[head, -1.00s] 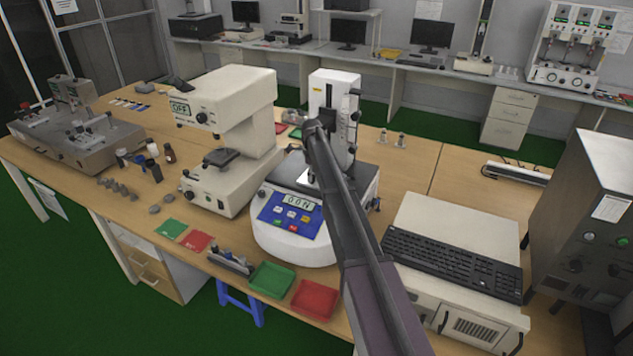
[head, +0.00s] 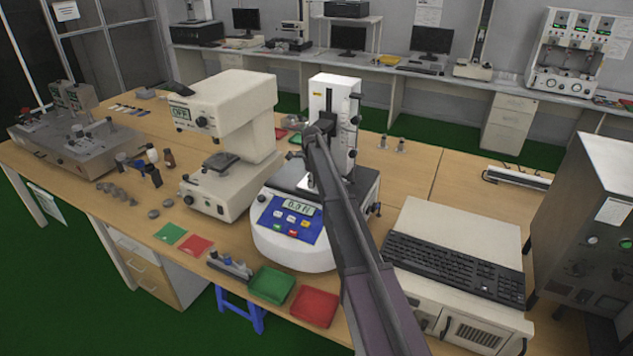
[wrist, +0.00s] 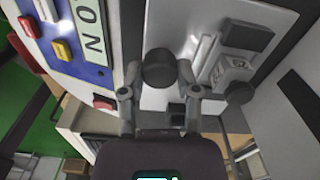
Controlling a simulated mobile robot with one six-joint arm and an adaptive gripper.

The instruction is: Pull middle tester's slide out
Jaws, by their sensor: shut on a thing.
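The white tester (head: 292,248) with a rounded base, blue button panel and upright column stands near the middle of the table. A beige tester (head: 226,105) stands left of it. In the head view my arm crosses the white tester and hides my gripper. In the wrist view my gripper (wrist: 159,92) is at this tester, beside its display. Its two fingers are on either side of a dark round knob (wrist: 159,68), shut on it. How far the slide is out cannot be told, and the contact is partly hidden.
A green tray (head: 272,285) and a red tray (head: 314,306) lie at the front edge. A beige box with a keyboard (head: 453,264) stands right of the tester. A grey metal machine (head: 72,140) and several small weights occupy the left of the table.

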